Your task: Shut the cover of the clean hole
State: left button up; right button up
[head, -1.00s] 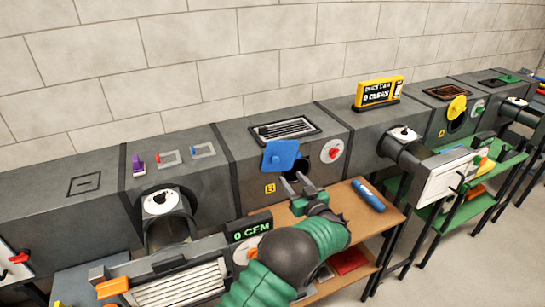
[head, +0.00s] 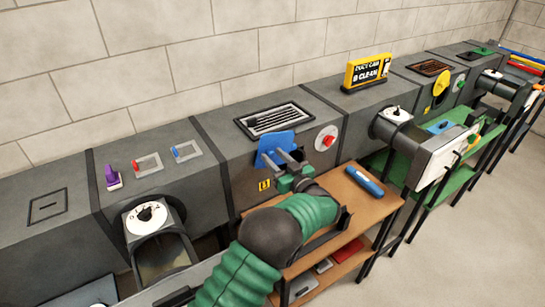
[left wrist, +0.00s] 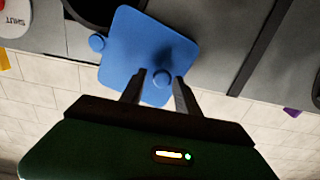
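A blue square cover (head: 268,148) is on the front of a grey duct section, and the wrist view shows it as a blue plate (left wrist: 140,35) with a small round knob (left wrist: 162,79). A dark round opening (left wrist: 92,12) shows beside the plate at the top of the wrist view, not covered by it as far as I can see. My left gripper (head: 282,158) is in front of the cover. In the wrist view my left gripper (left wrist: 160,80) has its fingers apart, one on each side of the knob. Contact with the knob is unclear. My right gripper is out of view.
A red knob on a white dial (head: 326,138) sits right of the cover. A brown shelf (head: 335,200) with a blue tool (head: 364,181) stands below. A yellow sign (head: 367,71) stands on the duct top. A round-port duct branch (head: 155,225) juts out at left.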

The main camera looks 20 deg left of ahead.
pick_arm(q)
jog(key=shift+d, duration=0.15)
jog(key=c, duration=0.5)
jog(key=shift+c, duration=1.1)
jog(key=shift+a, duration=0.35)
grip_shut()
jog(key=shift+r, duration=0.1)
